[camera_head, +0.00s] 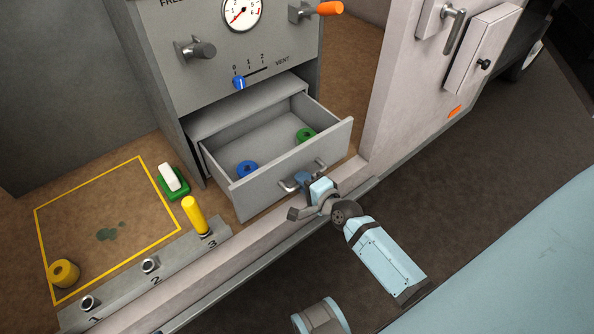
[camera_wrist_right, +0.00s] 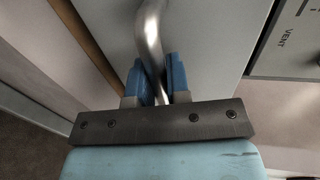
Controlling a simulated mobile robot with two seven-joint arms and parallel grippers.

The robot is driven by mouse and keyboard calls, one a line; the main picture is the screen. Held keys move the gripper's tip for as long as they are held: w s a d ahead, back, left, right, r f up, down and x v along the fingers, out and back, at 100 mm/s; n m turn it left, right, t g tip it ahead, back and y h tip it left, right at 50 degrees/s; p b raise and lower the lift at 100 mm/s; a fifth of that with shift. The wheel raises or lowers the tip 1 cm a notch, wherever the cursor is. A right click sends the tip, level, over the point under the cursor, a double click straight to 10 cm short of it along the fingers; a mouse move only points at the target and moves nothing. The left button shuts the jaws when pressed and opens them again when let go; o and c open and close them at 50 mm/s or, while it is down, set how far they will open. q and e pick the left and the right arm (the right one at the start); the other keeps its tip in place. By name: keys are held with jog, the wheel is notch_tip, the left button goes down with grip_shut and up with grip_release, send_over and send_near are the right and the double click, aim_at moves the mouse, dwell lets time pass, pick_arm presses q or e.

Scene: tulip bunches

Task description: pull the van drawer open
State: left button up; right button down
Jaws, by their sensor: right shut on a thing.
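The grey van drawer (camera_head: 290,180) stands pulled well out of the grey cabinet (camera_head: 258,90), so its inside shows from above. Its metal bar handle (camera_head: 319,163) is on the front panel. My right gripper (camera_head: 303,180) is at this handle, shut on the bar. In the right wrist view the bent handle (camera_wrist_right: 150,35) runs down between the blue fingertips of my right gripper (camera_wrist_right: 160,82), against the drawer's plain front (camera_wrist_right: 215,45). The fingers hide part of the bar. My left gripper is not in view.
A blue ring (camera_head: 246,169) and a green ring (camera_head: 306,134) lie in the drawer. A yellow cylinder (camera_head: 194,214) stands in a numbered rail (camera_head: 120,285) at left. A yellow ring (camera_head: 64,273) and a green-and-white block (camera_head: 172,182) are on the van floor. The van sill (camera_head: 250,250) runs below the drawer.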

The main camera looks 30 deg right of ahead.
jog(key=shift+s, duration=0.5)
jog(key=c, duration=1.1)
grip_release()
jog(key=p+v, duration=0.1)
jog(key=v, duration=1.2)
jog(key=shift+s, duration=0.4)
